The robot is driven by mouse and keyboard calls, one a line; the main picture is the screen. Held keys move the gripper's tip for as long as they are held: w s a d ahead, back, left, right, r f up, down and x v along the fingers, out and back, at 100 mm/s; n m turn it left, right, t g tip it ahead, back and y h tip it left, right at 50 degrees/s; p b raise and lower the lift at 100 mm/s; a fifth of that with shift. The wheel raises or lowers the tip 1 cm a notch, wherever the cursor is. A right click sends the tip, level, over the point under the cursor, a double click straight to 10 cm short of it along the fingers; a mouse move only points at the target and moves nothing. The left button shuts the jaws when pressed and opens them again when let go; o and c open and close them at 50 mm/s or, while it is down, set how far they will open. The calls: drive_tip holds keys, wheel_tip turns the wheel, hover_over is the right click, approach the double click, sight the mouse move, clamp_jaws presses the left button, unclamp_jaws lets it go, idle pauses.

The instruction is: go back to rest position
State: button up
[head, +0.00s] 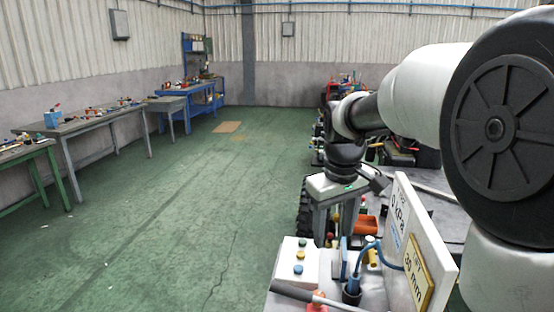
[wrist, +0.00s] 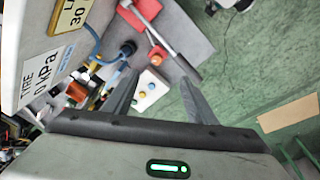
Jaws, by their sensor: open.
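My gripper (head: 334,222) hangs pointing down from my arm, above the cluttered bench in the right half of the head view. In the wrist view its two fingers (wrist: 159,78) are spread apart, with nothing held between them. Beyond the fingers lies a white box with coloured buttons (wrist: 150,92), which also shows in the head view (head: 290,268). The gripper appears apart from it; the exact gap cannot be told.
A white sign panel (head: 399,215) with a yellow plate stands on the bench, close to my arm. A grey-handled tool (head: 300,292) lies at the bench edge. Work tables (head: 70,128) line the left wall. The green floor (head: 190,215) between is largely clear.

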drive_tip(key=s+r+m+t+p, duration=0.2)
drive_tip(key=s+r, duration=0.1)
drive_tip(key=s, duration=0.7)
drive_tip(key=s+r+m+t+p, duration=0.1)
drive_tip(key=s+r+m+p, duration=0.1)
drive_tip(key=s, duration=0.9)
drive_tip(key=shift+s+d+r+m+t, duration=0.2)
drive_tip(key=shift+d+r+m+t, duration=0.15)
drive_tip(key=shift+r, duration=0.5)
drive_tip(key=shift+f, duration=0.1)
idle(3.9)
